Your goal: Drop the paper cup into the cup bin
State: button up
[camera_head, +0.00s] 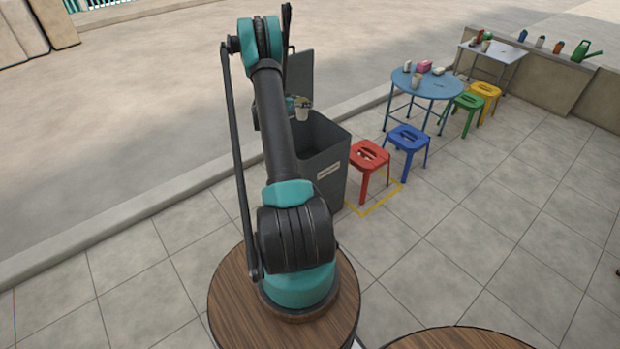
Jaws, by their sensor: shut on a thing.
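A dark grey bin (333,163) with a pale label on its front stands on the paving, its lid (300,72) raised at the back. It appears to be the cup bin. My gripper (299,103) is small in view and partly hidden behind my arm. It is shut on a pale paper cup (302,114). The cup hangs over the back left part of the bin's opening as seen here. Its exact height above the rim and the inside of the bin are hard to tell.
A red stool (370,157) stands close to the bin's right, over a yellow floor marking (379,203). A blue stool (407,140) and a round blue table (427,83) with items stand farther right. A kerb (180,188) runs behind the bin. The paving in front is clear.

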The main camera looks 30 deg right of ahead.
jog(key=s+d+f+m+g, duration=0.1)
jog(key=s+d+f, duration=0.1)
jog(key=d+f, duration=0.2)
jog(key=shift+f+g, duration=0.4)
jog(key=shift+f, duration=0.75)
jog(key=shift+s, duration=0.1)
jog(key=o, duration=0.9)
jog(key=v, duration=1.2)
jog(key=shift+f, duration=0.1)
